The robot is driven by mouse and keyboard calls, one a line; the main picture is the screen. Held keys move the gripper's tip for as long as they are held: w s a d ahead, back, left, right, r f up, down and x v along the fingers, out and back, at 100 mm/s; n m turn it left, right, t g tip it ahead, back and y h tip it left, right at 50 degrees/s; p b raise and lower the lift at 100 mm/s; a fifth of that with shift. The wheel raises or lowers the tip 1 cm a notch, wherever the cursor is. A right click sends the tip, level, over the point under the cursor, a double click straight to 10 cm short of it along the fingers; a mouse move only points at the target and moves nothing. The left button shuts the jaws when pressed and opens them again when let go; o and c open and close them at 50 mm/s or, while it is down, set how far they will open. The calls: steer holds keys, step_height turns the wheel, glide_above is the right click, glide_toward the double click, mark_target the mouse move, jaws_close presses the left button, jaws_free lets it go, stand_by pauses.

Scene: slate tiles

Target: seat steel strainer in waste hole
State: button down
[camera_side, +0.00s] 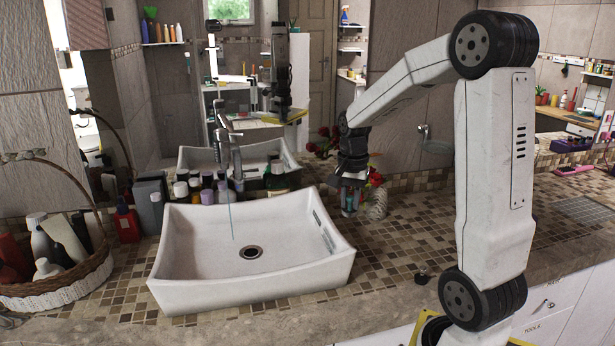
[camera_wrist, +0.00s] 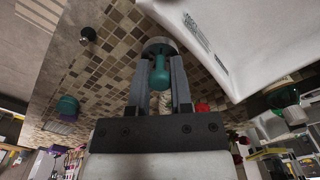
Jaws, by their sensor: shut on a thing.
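The steel strainer (camera_wrist: 158,46) shows in the wrist view as a round metal disc with a teal knob (camera_wrist: 160,74). My gripper (camera_wrist: 162,62) is shut on the knob, one finger on each side, with the disc beyond the fingertips. In the side view my gripper (camera_side: 352,180) hangs over the counter to the right of the white basin (camera_side: 185,268), apart from it; the strainer is hard to make out there. The waste hole (camera_side: 251,252) is a dark round opening with a metal ring in the basin floor. It is uncovered, and out of the wrist view.
The tap (camera_side: 232,150) stands behind the basin, with several bottles (camera_side: 207,190) beside it. A wicker basket (camera_side: 65,285) of bottles stands at the left. A small black object (camera_side: 421,278) lies on the tiled counter. The basin's raised right wall lies between my gripper and the hole.

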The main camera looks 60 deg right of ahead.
steer(key=w+a+n, duration=0.3)
steer(key=w+a, duration=0.6)
steer(key=w, duration=0.3)
steer(key=f, duration=0.5)
steer(key=shift+w+f, duration=0.25)
steer(key=shift+w, duration=0.05)
steer(key=w+d+f, duration=0.1)
steer(key=w+f, duration=0.1)
steer(key=w, duration=0.2)
steer(key=w+d+f, duration=0.1)
steer(key=w+f, duration=0.2)
steer(key=w, duration=0.1)
steer(key=w+f, duration=0.3)
steer(key=w, duration=0.1)
steer(key=shift+w+d+f, duration=0.1)
steer(key=shift+d+f, duration=0.1)
steer(key=shift+d, duration=0.2)
steer(key=shift+w+d+f, duration=0.1)
steer(key=shift+w+f, duration=0.35)
